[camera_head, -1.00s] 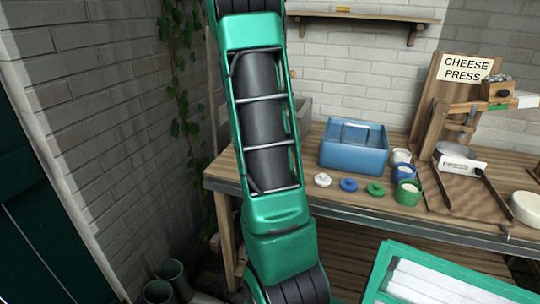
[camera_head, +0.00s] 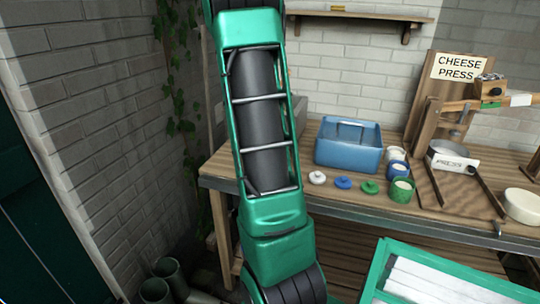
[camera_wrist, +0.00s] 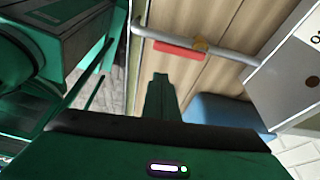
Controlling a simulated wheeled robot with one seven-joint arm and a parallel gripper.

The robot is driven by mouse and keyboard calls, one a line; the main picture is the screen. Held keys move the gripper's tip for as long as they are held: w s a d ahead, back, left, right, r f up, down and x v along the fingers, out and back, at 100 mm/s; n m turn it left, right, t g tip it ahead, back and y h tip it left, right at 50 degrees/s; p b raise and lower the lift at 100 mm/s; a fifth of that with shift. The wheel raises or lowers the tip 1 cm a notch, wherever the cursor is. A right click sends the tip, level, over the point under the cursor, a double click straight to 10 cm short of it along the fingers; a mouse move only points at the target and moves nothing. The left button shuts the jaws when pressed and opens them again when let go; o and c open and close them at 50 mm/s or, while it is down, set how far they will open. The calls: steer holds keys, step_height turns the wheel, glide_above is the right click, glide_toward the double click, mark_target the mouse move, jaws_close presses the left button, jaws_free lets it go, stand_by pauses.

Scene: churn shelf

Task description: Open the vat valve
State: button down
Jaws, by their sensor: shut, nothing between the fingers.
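In the wrist view a red lever handle (camera_wrist: 178,50) with a small brass-coloured fitting (camera_wrist: 200,44) sits on a grey metal pipe (camera_wrist: 225,52). It looks like the valve. The pipe runs across the upper part of the picture to a pale grey box-like body at the right. My gripper (camera_wrist: 160,80) is shut and empty, its fingertips pointing toward the red handle and a little below it in the picture. A gap shows between them, though its depth is hard to judge. In the head view my arm hides the gripper, and the valve does not show.
The wooden bench (camera_head: 330,200) holds a blue box (camera_head: 348,150), small coloured lids and cups, and the cheese press (camera_head: 450,120). A green-framed tray (camera_head: 430,280) stands in front. A brick wall (camera_head: 80,120) is at the left. In the wrist view a grey box (camera_wrist: 285,75) borders the right.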

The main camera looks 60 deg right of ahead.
steer(key=v, duration=0.6)
steer(key=shift+s+d+r, duration=0.2)
steer(key=shift+s+d, duration=0.15)
steer(key=shift+s, duration=0.05)
steer(key=shift+a, duration=0.15)
steer(key=s+a+f+n+t, duration=0.1)
steer(key=s+a+f+n, duration=0.1)
steer(key=a+n, duration=0.6)
steer(key=s+a+f+n+t+y, duration=0.1)
steer(key=s+a+f+n, duration=0.1)
steer(key=s+a+n, duration=0.3)
steer(key=s+a+f+n+t, duration=0.1)
steer(key=s+a+n, duration=0.3)
steer(key=a+n, duration=0.8)
steer(key=a+f, duration=0.1)
steer(key=a, duration=0.2)
steer(key=shift+a+f+n+t+y, duration=0.15)
steer(key=shift+a+n+t+y, duration=0.15)
steer(key=shift+n+t, duration=0.1)
